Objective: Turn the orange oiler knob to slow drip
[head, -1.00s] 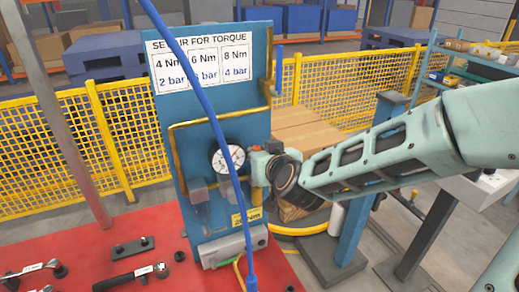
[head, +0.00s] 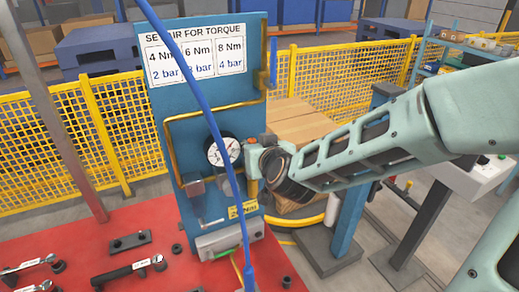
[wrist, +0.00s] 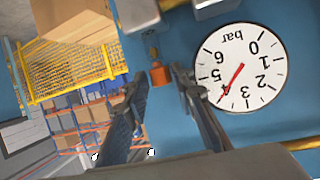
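The orange knob (wrist: 161,74) shows as a small orange piece below a brass-coloured fitting, close in front of the blue panel (wrist: 230,118). In the head view a small orange part (head: 250,140) shows beside my gripper, on the right of the panel. My gripper (wrist: 160,76) has its two dark fingers apart, with the orange knob between or just beyond their tips in the wrist view. I cannot tell whether either finger touches it. In the head view my gripper (head: 256,162) is at the panel's right edge, its fingers mostly hidden.
A round bar gauge (wrist: 240,67) sits close beside the right finger; its needle points near 4. A blue hose (head: 205,110) hangs before the panel. Tools lie on the red table (head: 185,275). Yellow mesh fencing (head: 85,145) stands behind.

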